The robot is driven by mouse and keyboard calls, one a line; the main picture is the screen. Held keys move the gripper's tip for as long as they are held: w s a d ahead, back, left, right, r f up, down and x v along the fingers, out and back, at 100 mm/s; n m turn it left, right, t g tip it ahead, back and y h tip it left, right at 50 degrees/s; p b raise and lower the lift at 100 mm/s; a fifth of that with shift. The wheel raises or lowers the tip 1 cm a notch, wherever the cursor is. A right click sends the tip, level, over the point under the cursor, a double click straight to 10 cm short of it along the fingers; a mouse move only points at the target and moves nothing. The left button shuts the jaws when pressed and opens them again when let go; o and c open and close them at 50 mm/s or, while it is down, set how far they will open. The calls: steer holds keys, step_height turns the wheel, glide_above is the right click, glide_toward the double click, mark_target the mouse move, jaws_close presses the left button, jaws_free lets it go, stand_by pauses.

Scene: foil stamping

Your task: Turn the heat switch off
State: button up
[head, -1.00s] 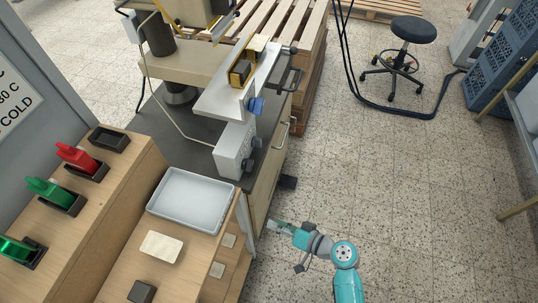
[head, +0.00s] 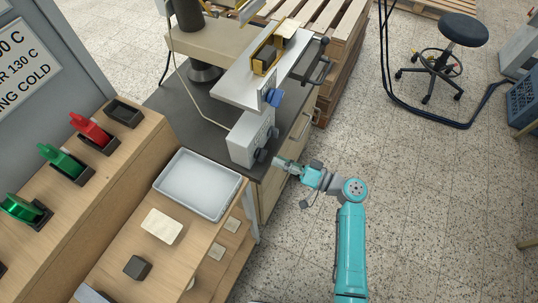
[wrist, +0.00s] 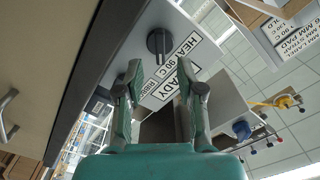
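The grey control box (head: 250,140) stands on the dark bench top, with two dark knobs on its right face. In the wrist view a dark round knob (wrist: 159,42) with a raised bar sits next to a "HEAT 90 C" label (wrist: 181,50). The bar's exact setting is not clear. My gripper (head: 279,161) is just right of the box in the head view. In the wrist view my gripper (wrist: 160,78) is open and empty, its fingers spread below the knob and apart from it. A second label reading "READY" is partly hidden by the right finger.
The press table (head: 235,88) with a blue knob (head: 272,97) overhangs above the box. A white tray (head: 198,183) and wooden stand are at the left. Green and red handled tools (head: 90,128) sit in holders.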

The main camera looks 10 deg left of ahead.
mark_target(265, 155)
steer(key=shift+x, duration=2.35)
jaws_close()
